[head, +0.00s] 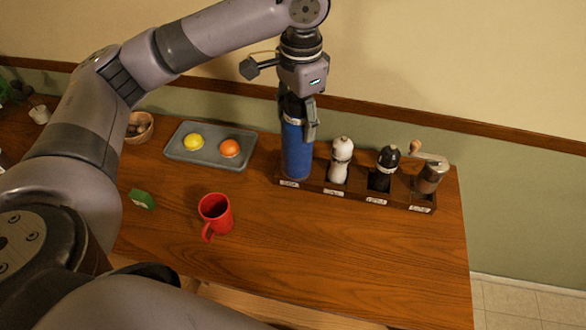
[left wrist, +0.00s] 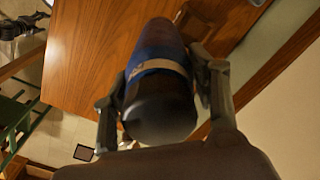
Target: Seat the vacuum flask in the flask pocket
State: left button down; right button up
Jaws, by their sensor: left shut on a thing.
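The vacuum flask (head: 296,150) is a blue cylinder with a dark top. It stands upright at the left end of a dark wooden rack (head: 358,196), over the leftmost labelled pocket. Whether its base rests fully down in that pocket I cannot tell. My left gripper (head: 297,112) is shut on the flask's upper part from above. In the left wrist view the flask (left wrist: 160,95) shows its dark cap and a pale band between the two fingers. My right gripper is not in view.
The rack also holds a white mill (head: 340,160), a black mill (head: 383,170) and a hand grinder (head: 429,178). A grey tray (head: 180,152) with a lemon and an orange lies left. A red mug (head: 215,213) and green box (head: 142,199) stand nearer. The right front counter is clear.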

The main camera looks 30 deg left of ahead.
pick_arm(q)
jog(key=w+a+r+m+p, duration=0.2)
jog(key=w+a+r+m, duration=0.2)
jog(key=w+r+m, duration=0.45)
notch_tip(320, 180, down, 19)
jog(key=s+m+p, duration=0.1)
jog(key=m+p, duration=0.1)
jog(key=p, duration=0.2)
jog(key=shift+s+a+f, duration=0.2)
jog(key=shift+s+a, duration=0.05)
jog(key=shift+f+m, duration=0.1)
jog(key=shift+m, duration=0.15)
jog(key=c, duration=0.6)
grip_release()
